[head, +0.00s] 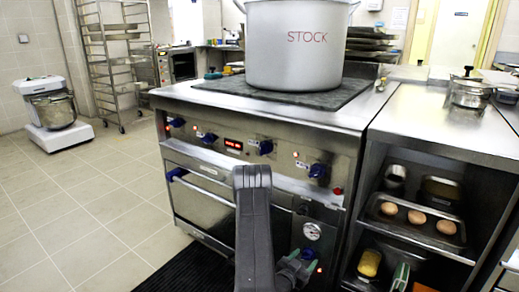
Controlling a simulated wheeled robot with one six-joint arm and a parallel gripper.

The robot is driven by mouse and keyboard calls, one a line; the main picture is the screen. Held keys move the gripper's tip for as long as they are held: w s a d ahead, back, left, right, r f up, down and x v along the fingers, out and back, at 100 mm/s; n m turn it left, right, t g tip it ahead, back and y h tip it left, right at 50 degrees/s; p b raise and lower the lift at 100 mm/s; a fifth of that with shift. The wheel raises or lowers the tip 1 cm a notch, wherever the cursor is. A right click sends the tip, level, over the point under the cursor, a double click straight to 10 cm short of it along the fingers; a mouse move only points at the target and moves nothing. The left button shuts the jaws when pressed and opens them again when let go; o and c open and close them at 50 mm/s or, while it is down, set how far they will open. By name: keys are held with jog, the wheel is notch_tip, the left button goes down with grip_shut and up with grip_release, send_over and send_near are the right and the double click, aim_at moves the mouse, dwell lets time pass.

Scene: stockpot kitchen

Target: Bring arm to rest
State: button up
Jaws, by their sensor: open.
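My dark arm rises in the lower middle of the head view, in front of the stove (205,195). My gripper (297,269) shows low at the right of the arm link, in front of the stove's lower front panel. It is open, and I see nothing held in it. The arm link hides part of it. A blue knob and a gauge on the stove front are close by it in the picture; I cannot tell the gap. A large grey pot (296,50) marked STOCK stands upright on the dark stove top.
A steel shelf unit (440,125) stands at the right, with a tray of three eggs (416,217) inside. A small lidded pot (468,93) is on its top. A mixer (52,112) and a rack (112,60) stand at the left. The tiled floor at left is clear.

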jog(key=shift+w+d, duration=0.25)
jog(key=shift+w, duration=0.05)
jog(key=p+v, duration=0.3)
jog(key=v, duration=1.1)
jog(key=b+x, duration=0.3)
jog(key=x, duration=1.1)
jog(key=shift+a+r+n+p, duration=0.1)
jog(key=shift+n+p, duration=0.7)
jog(key=shift+p, duration=0.15)
jog(key=n+p, duration=0.2)
jog(key=n, duration=0.1)
jog(key=shift+h, duration=0.3)
jog(key=n+p, duration=0.2)
jog(key=n, duration=0.1)
jog(key=n+p, duration=0.2)
jog(key=n, duration=0.1)
jog(key=shift+f+n+h, duration=0.2)
jog(key=shift+n+h, duration=0.1)
jog(key=shift+h, duration=0.1)
jog(key=shift+p+v, duration=0.55)
jog(key=shift+v, duration=2.15)
